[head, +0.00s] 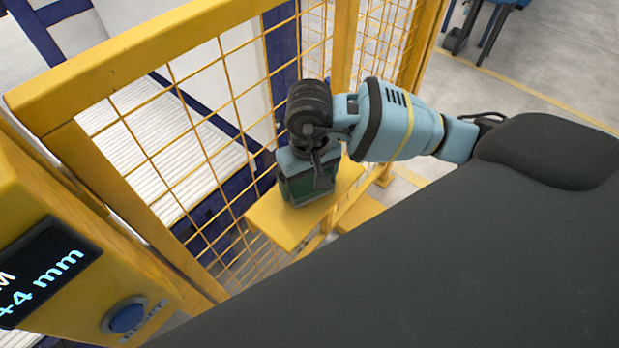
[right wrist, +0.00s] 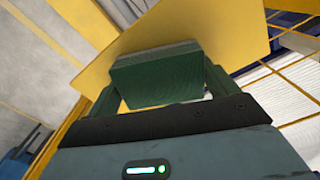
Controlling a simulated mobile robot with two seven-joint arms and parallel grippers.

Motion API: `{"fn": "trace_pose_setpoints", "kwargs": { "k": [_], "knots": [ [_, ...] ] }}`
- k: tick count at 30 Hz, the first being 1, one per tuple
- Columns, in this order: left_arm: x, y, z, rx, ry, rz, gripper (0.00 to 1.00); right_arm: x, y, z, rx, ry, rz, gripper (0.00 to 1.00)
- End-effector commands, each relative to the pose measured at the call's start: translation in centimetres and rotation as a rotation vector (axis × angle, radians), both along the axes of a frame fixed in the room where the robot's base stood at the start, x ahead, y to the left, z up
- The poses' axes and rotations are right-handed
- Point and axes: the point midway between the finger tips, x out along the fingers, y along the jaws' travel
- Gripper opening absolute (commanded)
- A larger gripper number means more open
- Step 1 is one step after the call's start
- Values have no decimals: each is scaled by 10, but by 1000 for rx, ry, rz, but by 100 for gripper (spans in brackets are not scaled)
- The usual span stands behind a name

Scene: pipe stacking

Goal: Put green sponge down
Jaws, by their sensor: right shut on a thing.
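The green sponge (right wrist: 157,75) is a dark green block between the two fingers of my right gripper (right wrist: 160,92) in the right wrist view. My right gripper is shut on it. In the head view the right gripper (head: 308,188) points down over a small yellow shelf (head: 272,222) at the fence. The sponge is hard to tell apart from the dark green fingers there. The yellow shelf also shows just beyond the sponge in the right wrist view (right wrist: 215,30). I cannot tell whether the sponge touches the shelf. My left gripper is out of view.
A yellow mesh fence (head: 190,120) stands directly behind and left of the shelf. White slatted rollers or pipes lie beyond it. A yellow post with a display (head: 45,262) and a blue button (head: 126,317) is at the lower left. The front part of the shelf is bare.

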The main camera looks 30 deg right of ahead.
Motion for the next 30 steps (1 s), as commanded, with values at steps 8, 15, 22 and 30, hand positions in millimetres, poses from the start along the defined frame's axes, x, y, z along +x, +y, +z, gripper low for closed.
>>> {"fn": "trace_pose_setpoints", "kwargs": {
  "k": [8,15,22,30],
  "knots": [
    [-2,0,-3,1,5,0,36,0,0,-4,-1,1,0,96],
    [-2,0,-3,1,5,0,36,0,0,-3,0,0,0,100],
    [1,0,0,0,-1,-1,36,1,0,16,1,-4,0,100],
    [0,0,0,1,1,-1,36,1,0,70,1,-6,0,100]
  ]
}}
